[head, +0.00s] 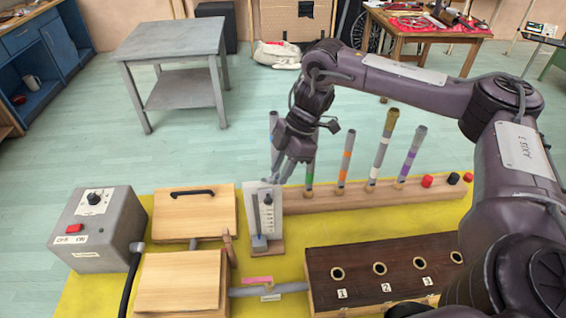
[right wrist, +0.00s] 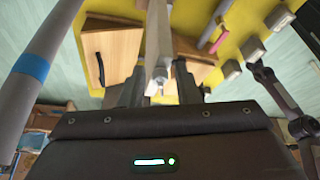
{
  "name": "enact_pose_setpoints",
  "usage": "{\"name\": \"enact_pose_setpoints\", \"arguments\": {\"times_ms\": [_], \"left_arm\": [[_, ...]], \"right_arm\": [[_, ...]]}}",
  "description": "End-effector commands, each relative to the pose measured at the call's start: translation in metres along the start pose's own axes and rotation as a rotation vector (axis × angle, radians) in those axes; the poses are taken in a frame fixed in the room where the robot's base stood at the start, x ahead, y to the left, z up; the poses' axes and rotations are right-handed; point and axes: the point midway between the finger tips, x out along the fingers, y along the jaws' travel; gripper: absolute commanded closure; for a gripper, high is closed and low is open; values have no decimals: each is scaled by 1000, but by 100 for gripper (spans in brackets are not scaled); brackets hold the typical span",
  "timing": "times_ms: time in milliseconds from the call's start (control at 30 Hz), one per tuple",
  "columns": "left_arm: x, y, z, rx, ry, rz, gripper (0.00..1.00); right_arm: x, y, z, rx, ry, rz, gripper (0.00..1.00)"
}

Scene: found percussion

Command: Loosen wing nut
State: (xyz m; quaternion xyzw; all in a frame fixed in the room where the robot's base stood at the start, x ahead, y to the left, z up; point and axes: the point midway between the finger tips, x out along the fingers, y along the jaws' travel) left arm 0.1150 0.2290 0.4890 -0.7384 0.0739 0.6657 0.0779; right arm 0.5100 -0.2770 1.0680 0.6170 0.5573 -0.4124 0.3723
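A white upright panel (head: 264,212) with a dark vertical scale or slot stands on a small wooden base in the middle of the yellow mat. My right gripper (head: 277,178) is at the panel's top, and the arm hides part of that area. In the right wrist view its two dark fingers (right wrist: 160,88) are apart. The pale edge of the panel (right wrist: 158,45) points in between them, with a small metal tip at its end. I cannot make out the wing nut's shape clearly. My left gripper is not in view.
A grey control box (head: 98,230) and wooden lidded boxes (head: 195,213) stand left of the panel. Upright banded tubes (head: 346,158) stand in a wooden rack close on the right. A dark box with numbered holes (head: 380,266) lies in front, right. The yellow mat (head: 290,258) has little free room.

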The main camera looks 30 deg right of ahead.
Motion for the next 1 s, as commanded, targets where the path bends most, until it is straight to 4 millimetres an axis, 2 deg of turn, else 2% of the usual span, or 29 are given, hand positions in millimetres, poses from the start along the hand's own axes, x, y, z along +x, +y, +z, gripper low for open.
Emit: {"name": "enact_pose_setpoints", "arguments": {"times_ms": [67,200,300,567,767,1000], "left_arm": [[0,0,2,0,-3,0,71],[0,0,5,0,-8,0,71],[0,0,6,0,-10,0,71],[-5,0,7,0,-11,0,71],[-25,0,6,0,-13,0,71],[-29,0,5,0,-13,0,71]], "right_arm": [[0,0,0,0,0,0,72],[0,0,0,0,0,0,91],[0,0,0,0,0,0,100],[-2,2,-2,-30,0,-12,100],[-4,8,-5,-219,2,-93,100],[0,11,-3,-327,2,-133,100]]}}
